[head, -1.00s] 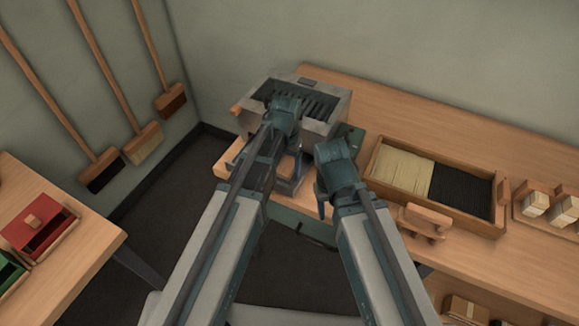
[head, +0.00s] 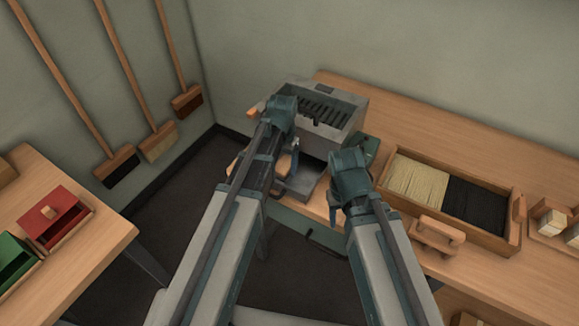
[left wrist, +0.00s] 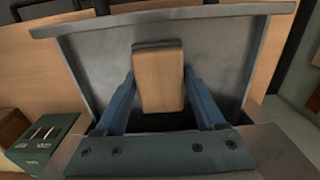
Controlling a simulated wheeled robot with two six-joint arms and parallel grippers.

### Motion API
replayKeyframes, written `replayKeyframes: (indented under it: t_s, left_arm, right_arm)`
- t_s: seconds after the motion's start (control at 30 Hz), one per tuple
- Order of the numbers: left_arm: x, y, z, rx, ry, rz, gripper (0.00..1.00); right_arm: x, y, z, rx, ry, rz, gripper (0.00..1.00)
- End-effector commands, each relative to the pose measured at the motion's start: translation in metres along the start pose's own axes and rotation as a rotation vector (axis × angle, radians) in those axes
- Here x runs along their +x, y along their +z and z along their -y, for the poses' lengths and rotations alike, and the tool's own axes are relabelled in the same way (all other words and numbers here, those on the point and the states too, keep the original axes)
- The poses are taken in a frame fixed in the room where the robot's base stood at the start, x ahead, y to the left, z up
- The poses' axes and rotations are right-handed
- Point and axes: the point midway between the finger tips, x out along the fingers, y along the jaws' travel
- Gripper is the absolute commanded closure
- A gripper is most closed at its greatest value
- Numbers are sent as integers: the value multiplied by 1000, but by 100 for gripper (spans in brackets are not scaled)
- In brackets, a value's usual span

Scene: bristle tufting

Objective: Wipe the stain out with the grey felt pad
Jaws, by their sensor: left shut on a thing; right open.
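The grey felt pad (left wrist: 158,80) shows in the left wrist view as a wooden block with a dark grey layer along its far edge. The blue fingers of my left gripper (left wrist: 160,108) are shut on its two sides. Behind it is a grey metal plate (left wrist: 95,65) with a raised rim. In the head view my left gripper (head: 289,160) is at the front left of the grey metal machine (head: 345,103), over its lower front part; the pad is hard to make out there. My right gripper (head: 336,208) is open and empty at the bench's front edge. I cannot make out the stain.
A wooden tray (head: 517,222) of pale and black bristles lies on the bench (head: 420,125) to the right, with a wooden handled block (head: 437,235) before it. A green box (left wrist: 40,145) is beside the plate. Red (head: 55,217) and green (head: 14,258) bins stand left.

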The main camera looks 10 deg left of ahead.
Motion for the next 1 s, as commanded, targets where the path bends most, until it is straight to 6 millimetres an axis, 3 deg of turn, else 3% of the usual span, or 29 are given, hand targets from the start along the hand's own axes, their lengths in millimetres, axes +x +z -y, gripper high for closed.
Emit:
replayKeyframes:
  t_s: [0.33, 0.7, 1.0]
  left_arm:
    - [1, 0, 11, -3, -7, 0, 89]
    - [-1, 0, 39, -3, -6, 0, 89]
    - [-1, 0, 39, -1, -4, 0, 89]
  right_arm:
    - [1, 0, 0, 0, 0, 0, 50]
    - [-1, 0, 0, 0, 0, 0, 50]
    - [-1, 0, 0, 0, 0, 0, 50]
